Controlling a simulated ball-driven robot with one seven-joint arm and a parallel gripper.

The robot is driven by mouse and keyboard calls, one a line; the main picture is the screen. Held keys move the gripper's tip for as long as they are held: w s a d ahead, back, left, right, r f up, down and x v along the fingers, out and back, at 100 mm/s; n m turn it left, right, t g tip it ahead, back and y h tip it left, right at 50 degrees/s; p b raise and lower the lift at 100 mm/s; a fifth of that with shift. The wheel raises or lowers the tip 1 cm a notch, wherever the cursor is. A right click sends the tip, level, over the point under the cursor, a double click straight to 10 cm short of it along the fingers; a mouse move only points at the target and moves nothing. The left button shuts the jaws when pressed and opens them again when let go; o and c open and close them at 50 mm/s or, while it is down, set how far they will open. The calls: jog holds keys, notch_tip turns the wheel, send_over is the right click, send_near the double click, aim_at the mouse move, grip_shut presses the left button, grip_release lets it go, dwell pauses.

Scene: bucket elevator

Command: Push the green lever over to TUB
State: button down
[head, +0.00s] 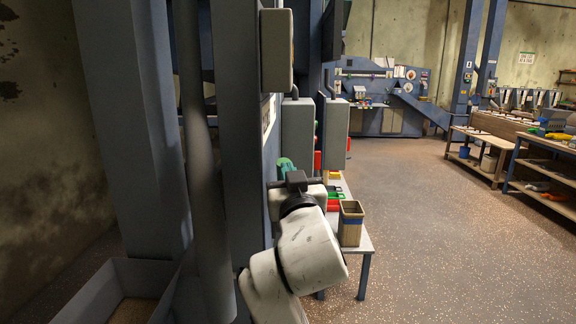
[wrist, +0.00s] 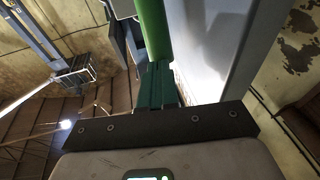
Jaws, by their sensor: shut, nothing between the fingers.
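The green lever (wrist: 153,28) shows as a bright green bar at the top of the wrist view. My gripper (wrist: 158,70) has dark green fingers, shut together with nothing between them. Their tips point at the lever's lower visible end and overlap it in the picture; I cannot tell whether they touch. In the head view my gripper (head: 286,165) is beside the blue-grey machine frame, and a teal-green shape there cannot be clearly split into fingers and lever. No TUB label is readable in either view.
A blue-grey column (head: 238,130) stands close on the left. Grey boxes (head: 298,130) are mounted just beyond my gripper. A small table (head: 366,246) holds a wooden bin (head: 351,223) and coloured trays. The floor (head: 450,230) to the right is clear up to the shelves.

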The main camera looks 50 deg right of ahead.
jog(key=shift+g+y, duration=0.8)
jog(key=w+d+r+p, duration=0.1)
jog(key=p, duration=0.1)
jog(key=w+d+r+p, duration=0.1)
jog(key=d+r+p, duration=0.1)
jog(key=p, duration=0.1)
jog(key=shift+w+d, duration=0.15)
jog(key=shift+w, duration=0.1)
jog(key=s+d+p+x, duration=0.1)
jog(key=x, duration=0.7)
jog(key=shift+w+d+r, duration=0.25)
jog(key=shift+d+r, duration=0.15)
jog(key=shift+r, duration=0.1)
